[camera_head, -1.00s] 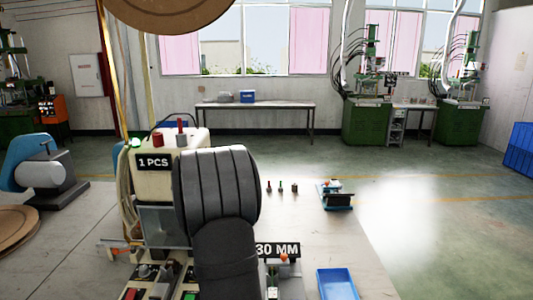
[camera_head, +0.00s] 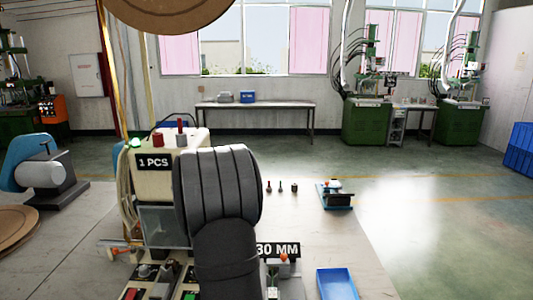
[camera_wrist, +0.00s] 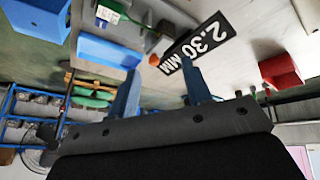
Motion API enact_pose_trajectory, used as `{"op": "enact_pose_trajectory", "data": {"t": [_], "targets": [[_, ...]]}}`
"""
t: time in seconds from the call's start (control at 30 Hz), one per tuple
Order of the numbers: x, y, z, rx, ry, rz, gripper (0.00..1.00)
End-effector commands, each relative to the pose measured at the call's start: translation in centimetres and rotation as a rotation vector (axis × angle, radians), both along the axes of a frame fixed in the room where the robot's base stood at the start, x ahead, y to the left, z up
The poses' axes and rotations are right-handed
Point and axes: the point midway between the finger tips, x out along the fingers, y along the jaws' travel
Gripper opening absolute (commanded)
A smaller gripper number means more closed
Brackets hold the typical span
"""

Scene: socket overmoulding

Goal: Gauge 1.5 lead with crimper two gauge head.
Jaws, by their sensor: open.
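A black sign reading 2.30 MM (camera_wrist: 196,43) stands in front of my gripper (camera_wrist: 160,68) in the wrist view. An orange knob (camera_wrist: 154,60) shows beside the sign, close to the gap between the fingers. In the head view, part of the same sign (camera_head: 280,250) and an orange knob (camera_head: 284,257) show to the right of my arm, which hides my gripper there. I cannot make out the 1.5 lead or tell which part is the gauge head.
A cream machine labelled 1 PCS (camera_head: 153,161) stands left of my arm. A blue tray (camera_head: 337,284) lies at the front right. Several small pegs (camera_head: 281,187) and a blue-black device (camera_head: 336,196) sit farther back. The wrist view shows a red bin (camera_wrist: 282,70).

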Motion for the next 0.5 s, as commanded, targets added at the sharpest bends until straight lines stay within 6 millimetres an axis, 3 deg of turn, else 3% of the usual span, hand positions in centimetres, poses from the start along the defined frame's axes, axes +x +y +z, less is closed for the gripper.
{"op": "enact_pose_trajectory", "data": {"t": [0.33, 0.5], "targets": [[-0.1, -0.2, -0.2, 0.007, 0.007, -0.009, 0.45], [-1.6, -2.6, -2.7, 0.112, 0.091, -0.119, 0.45]]}}
